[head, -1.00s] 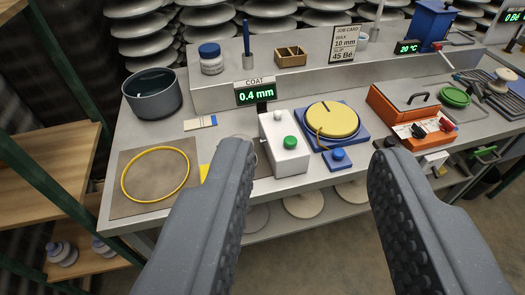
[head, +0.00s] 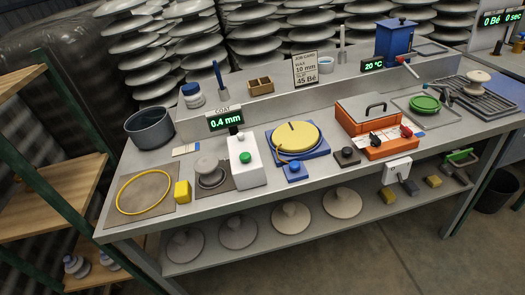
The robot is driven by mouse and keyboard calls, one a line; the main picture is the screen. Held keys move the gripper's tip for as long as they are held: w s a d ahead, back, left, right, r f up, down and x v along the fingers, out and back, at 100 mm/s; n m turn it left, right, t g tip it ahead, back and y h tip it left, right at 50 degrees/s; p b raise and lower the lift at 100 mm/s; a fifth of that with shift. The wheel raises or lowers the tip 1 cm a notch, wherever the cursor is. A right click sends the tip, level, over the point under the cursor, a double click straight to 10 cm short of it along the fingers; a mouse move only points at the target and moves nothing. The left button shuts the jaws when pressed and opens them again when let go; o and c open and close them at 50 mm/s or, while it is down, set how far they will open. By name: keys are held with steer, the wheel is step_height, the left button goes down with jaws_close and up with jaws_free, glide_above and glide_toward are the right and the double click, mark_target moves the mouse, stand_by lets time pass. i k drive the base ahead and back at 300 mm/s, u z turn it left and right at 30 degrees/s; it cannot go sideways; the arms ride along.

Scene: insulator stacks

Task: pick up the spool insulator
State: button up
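A small pale piece with a stacked, spool-like shape (head: 478,80) stands on a dark wire rack (head: 500,94) at the right end of the bench. Two small white and bluish-grey pieces, a left one (head: 75,266) and a right one (head: 108,260), stand on the low wooden shelf at the lower left. They are too small to tell whether either is a spool insulator. A grey rounded piece (head: 207,164) sits in a dark ring on a plate beside the white box. My gripper is out of view.
The steel bench (head: 225,205) carries a dark pot (head: 149,127), yellow ring (head: 144,192), white coating box (head: 246,162), yellow turntable (head: 292,136) and orange box (head: 388,150). Several pale discs lie on the shelf below. Wooden shelving (head: 60,190) bounds the left; floor in front is clear.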

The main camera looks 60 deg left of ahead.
mark_target(206, 166)
steer(key=z, duration=0.7)
steer(key=k, duration=1.15)
steer(key=u, duration=2.05)
steer(key=i, duration=1)
steer(key=z, duration=0.05)
